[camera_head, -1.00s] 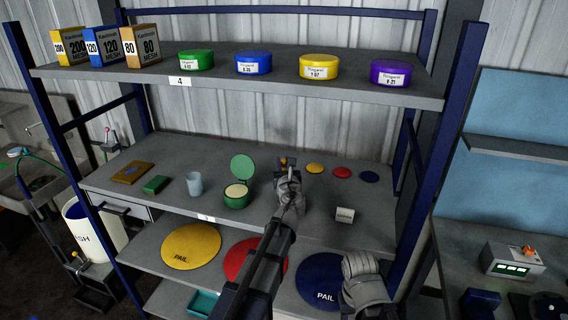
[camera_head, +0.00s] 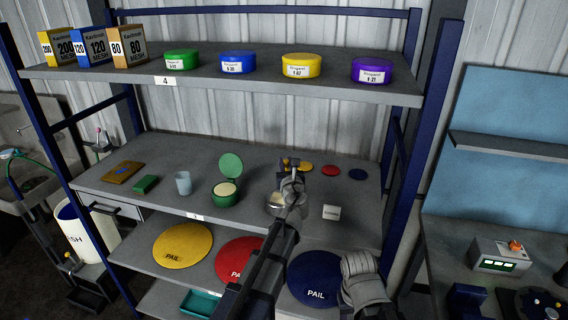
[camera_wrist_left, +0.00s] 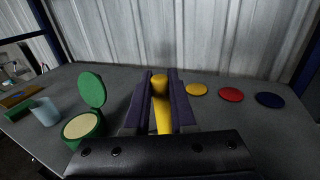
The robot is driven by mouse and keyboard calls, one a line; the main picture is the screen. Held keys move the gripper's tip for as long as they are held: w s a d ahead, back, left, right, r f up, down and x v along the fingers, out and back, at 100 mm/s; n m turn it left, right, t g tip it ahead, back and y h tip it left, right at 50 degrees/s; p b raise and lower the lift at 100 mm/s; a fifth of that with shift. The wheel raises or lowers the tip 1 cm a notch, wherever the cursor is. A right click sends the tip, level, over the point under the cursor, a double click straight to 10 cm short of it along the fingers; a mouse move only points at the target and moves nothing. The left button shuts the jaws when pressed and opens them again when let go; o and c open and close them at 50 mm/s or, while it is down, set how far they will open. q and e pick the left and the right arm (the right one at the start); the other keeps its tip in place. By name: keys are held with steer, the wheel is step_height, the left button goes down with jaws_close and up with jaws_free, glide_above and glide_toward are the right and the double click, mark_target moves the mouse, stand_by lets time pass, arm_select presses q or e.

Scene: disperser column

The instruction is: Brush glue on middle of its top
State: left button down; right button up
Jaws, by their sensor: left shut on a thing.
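My left gripper (camera_head: 291,182) is above the middle shelf, shut on a yellow-handled tool (camera_wrist_left: 161,102). The handle stands between the dark purple fingers in the left wrist view; its working end is hidden there. A pale round thing (camera_head: 277,202) shows just below the gripper in the head view, partly covered; I cannot tell what it is. An open green pot (camera_head: 224,197) with cream contents and a raised lid stands left of the gripper, and also in the left wrist view (camera_wrist_left: 83,127). My right gripper (camera_head: 363,276) is low at the front; its fingers are unclear.
A small white labelled block (camera_head: 331,212) is right of the gripper. Small yellow (camera_wrist_left: 196,89), red (camera_wrist_left: 231,94) and blue (camera_wrist_left: 270,99) discs lie behind. A cup (camera_head: 183,183) and green block (camera_head: 145,184) are at left. Large pail lids (camera_head: 182,245) lie on the shelf below.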

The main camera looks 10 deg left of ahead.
arm_select(q)
steer(key=shift+d, duration=0.25)
step_height(320, 180, up, 5)
steer(key=p, duration=0.4)
steer(key=shift+f, duration=0.15)
steer(key=shift+d+r+p, duration=0.25)
steer(key=shift+r+p, duration=0.5)
steer(key=shift+p, duration=0.05)
steer(key=shift+a+r+p, duration=0.1)
steer(key=shift+r+p, duration=0.85)
steer(key=shift+p, duration=0.05)
steer(key=shift+f, duration=0.1)
